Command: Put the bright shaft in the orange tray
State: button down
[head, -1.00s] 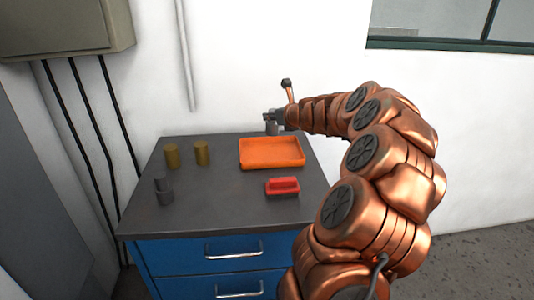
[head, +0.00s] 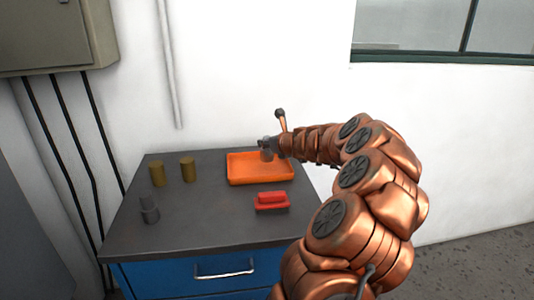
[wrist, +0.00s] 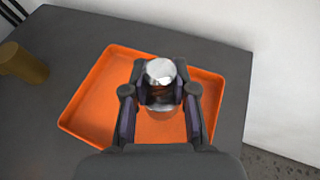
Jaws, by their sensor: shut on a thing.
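The bright shaft (wrist: 160,71) is a short silvery cylinder with a shiny round top, upright between the fingers of my gripper (wrist: 160,92) in the wrist view. My gripper is shut on it. The orange tray (wrist: 88,108) lies below and around the shaft in the wrist view. In the head view my gripper (head: 267,146) is over the back right part of the orange tray (head: 245,172), with the shaft (head: 266,155) pointing down. I cannot tell whether the shaft's lower end touches the tray floor.
Two brass-coloured cylinders (head: 187,169) stand left of the tray on the dark cabinet top (head: 200,215). A dark grey stepped shaft (head: 149,210) stands at the front left. The wall is close behind.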

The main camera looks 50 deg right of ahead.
aim_at(267, 151)
jog(key=shift+f, duration=1.65)
jog(key=shift+b, duration=0.3)
jog(key=c, duration=0.9)
grip_release()
jog(key=shift+f, duration=0.1)
jog(key=v, duration=1.2)
